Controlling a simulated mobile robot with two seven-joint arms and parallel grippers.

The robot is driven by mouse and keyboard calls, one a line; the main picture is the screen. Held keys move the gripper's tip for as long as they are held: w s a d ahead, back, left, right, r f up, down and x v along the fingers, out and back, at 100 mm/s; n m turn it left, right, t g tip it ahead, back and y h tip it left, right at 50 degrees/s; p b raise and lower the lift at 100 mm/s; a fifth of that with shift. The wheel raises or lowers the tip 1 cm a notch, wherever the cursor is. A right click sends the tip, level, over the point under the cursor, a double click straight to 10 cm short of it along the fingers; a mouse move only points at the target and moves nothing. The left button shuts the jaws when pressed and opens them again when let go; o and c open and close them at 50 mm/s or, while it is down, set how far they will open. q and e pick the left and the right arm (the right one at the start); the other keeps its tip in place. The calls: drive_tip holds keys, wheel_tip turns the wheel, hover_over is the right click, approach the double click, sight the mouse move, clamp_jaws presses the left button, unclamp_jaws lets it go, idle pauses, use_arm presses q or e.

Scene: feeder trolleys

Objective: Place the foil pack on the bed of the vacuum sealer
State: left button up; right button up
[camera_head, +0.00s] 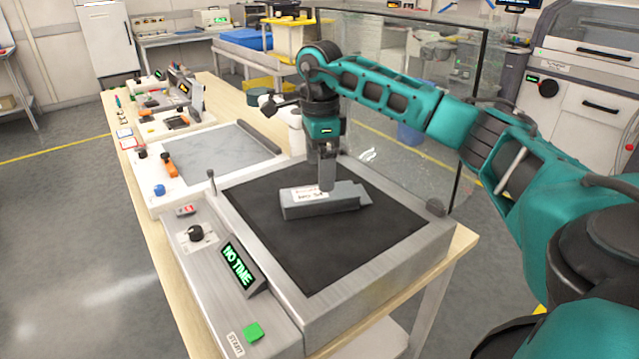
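The foil pack (305,210) is a flat grey block with a white printed label. It appears to lie on the black bed (290,245) of the vacuum sealer (200,255), a little above the bed's middle in the picture. My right arm comes in from the right, and its gripper (327,187) points down at the pack. The fingers overlap the pack's upper edge near the label. The finger gap is hidden, so I cannot tell whether they grip it. My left gripper is not in view.
The sealer's front panel has a display (238,266) reading "NO TIME", a black knob (196,233) and a green button (253,332). A clear dark-framed panel (400,110) stands behind the bed. Another flat-topped device (215,155) and small tools share the wooden table (172,290).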

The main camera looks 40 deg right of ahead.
wheel_tip(320, 180, up, 5)
drive_tip(key=shift+r, duration=0.15)
drive_tip(key=shift+s, duration=0.1)
idle(0.6)
